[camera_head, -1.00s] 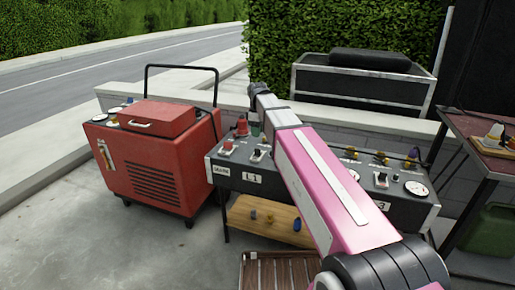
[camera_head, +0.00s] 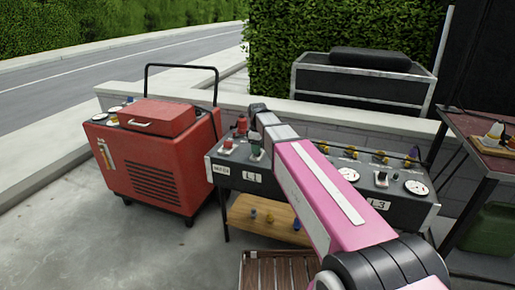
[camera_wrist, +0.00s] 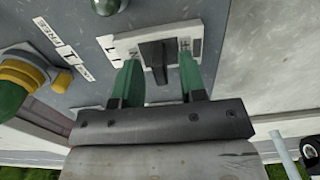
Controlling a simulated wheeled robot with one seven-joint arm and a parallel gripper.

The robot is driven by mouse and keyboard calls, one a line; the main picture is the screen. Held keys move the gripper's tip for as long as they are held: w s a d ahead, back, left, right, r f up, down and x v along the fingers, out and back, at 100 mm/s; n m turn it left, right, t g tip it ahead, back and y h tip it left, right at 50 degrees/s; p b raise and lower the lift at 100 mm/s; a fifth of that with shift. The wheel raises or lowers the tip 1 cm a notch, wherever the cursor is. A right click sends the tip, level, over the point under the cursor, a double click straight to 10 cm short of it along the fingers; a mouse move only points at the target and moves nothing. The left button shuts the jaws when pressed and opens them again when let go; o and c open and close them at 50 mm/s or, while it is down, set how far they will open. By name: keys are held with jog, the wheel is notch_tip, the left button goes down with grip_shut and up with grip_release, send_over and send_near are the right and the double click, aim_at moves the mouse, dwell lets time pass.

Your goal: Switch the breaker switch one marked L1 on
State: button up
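The breaker panel (camera_head: 228,180) is a grey box on a stand, with an L1 label (camera_head: 252,176) on its front left. In the wrist view, a black switch lever (camera_wrist: 156,52) stands on a white plate (camera_wrist: 118,44) with partly covered lettering, ON to the left and OFF to the right. I cannot tell for sure which way the lever is set. My gripper (camera_wrist: 160,68) has two green fingers, open, one on each side of the lever. Contact with it is unclear. In the head view, my gripper (camera_head: 255,150) hides the switch above the L1 label.
A red wheeled machine (camera_head: 150,160) stands left of the panel. A red knob (camera_head: 242,124) and other controls are close by. Gauges (camera_head: 415,187) and an L3 section lie to the right. A wooden shelf (camera_head: 265,218) is below and a low wall behind.

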grip_shut()
jog(key=w+g, duration=0.1)
jog(key=g+y, duration=0.1)
jog(key=shift+w+d+f+g, duration=0.15)
jog(key=shift+w+d+g, duration=0.05)
jog(key=shift+w+g, duration=0.15)
jog(key=shift+w+d+f+g+y, duration=0.1)
jog(key=shift+w+g+y, duration=0.2)
jog(key=shift+g, duration=0.55)
jog(key=shift+s+g, duration=0.1)
jog(key=shift+g, duration=0.3)
grip_release()
jog(key=shift+d, duration=0.1)
